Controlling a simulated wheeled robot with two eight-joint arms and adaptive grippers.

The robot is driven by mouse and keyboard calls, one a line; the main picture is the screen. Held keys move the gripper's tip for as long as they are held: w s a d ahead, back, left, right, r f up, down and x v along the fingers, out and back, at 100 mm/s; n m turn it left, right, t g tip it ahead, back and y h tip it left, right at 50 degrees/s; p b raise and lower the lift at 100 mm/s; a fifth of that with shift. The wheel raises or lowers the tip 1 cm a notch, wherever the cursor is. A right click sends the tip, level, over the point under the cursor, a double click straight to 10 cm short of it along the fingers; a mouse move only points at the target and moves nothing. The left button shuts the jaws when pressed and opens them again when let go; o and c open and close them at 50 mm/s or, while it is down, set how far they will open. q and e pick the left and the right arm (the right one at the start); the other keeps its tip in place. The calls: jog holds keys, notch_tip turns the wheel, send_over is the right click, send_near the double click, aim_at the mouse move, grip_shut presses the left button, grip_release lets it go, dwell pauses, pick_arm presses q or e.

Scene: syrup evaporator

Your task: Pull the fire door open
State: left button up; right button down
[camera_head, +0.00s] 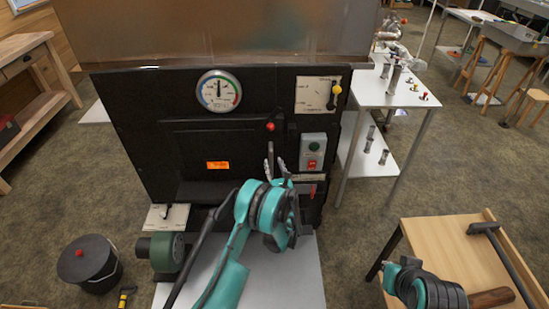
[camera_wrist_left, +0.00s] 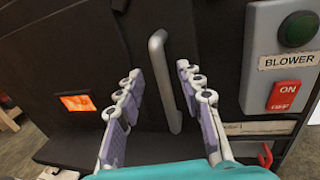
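The fire door (camera_head: 215,155) is a black panel in the dark front of the evaporator, under a round gauge. It looks shut, flush with the front. Its handle (camera_wrist_left: 168,80) is a grey vertical bar in the middle of the left wrist view; in the head view the handle (camera_head: 270,158) stands at the door's right side. My left gripper (camera_head: 277,168) is in front of the handle. In the left wrist view the fingers (camera_wrist_left: 155,90) are spread, with the handle showing between them and no finger clearly touching it. Part of my right arm shows at the lower right; its fingers cannot be seen.
A blower switch box (camera_head: 313,151) sits right of the handle, below a plate with a yellow-knobbed lever (camera_head: 335,93). A green blower motor (camera_head: 166,251) and a lidded black bucket (camera_head: 89,263) stand at lower left. A wooden table (camera_head: 430,235) stands at right.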

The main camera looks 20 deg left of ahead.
aim_at(272, 157)
pick_arm(q)
jog(key=shift+b+x, duration=0.65)
jog(key=shift+x, duration=2.05)
grip_shut()
